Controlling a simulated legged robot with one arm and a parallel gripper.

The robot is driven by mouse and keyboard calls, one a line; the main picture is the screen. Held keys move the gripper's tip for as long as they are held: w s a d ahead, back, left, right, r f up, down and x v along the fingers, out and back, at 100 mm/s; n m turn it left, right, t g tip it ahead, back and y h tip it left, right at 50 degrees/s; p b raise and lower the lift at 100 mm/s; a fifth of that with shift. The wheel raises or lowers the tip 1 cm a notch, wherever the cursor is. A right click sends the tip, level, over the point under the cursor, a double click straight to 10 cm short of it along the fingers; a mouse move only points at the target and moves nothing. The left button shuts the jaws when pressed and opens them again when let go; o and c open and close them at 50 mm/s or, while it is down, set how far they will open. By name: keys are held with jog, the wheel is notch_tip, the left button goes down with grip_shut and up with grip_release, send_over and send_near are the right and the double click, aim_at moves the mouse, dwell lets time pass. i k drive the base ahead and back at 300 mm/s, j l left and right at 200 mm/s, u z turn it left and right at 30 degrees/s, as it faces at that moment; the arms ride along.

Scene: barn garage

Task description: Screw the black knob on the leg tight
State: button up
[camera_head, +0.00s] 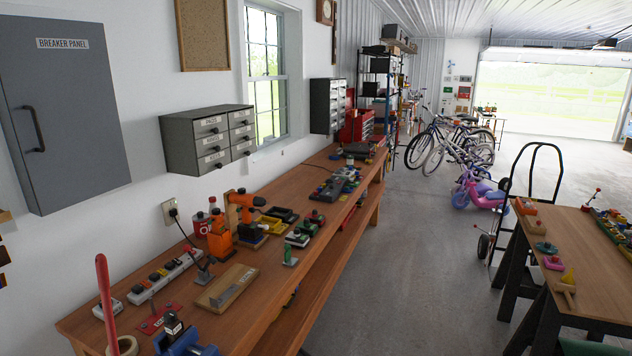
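I cannot make out a black knob on a leg. The nearest legs in view are the black legs (541,322) under the wooden table (592,275) at the right; no knob can be told on them. The long wooden workbench (262,312) runs along the left wall and has wooden legs, with no knob visible on them. A small dark block (173,325) sits at the blue vise (190,346) on the bench's near end, too small to identify. My gripper is not in view.
Bench items include an orange tool (220,236), a power strip (160,278) and a wooden board (227,287). A grey breaker panel (75,125) hangs left. A black hand truck (530,185) and bicycles (452,140) stand beyond. The concrete floor (425,250) between bench and table is clear.

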aim_at(170, 315)
jog(key=u, duration=1.3)
jog(key=j+z, duration=0.2)
jog(key=z, duration=0.15)
jog(key=j+z, duration=0.3)
jog(key=z, duration=0.35)
jog(key=i+j+z, duration=0.1)
jog(key=j+z, duration=0.2)
jog(key=i+j, duration=0.15)
jog(key=i, duration=0.2)
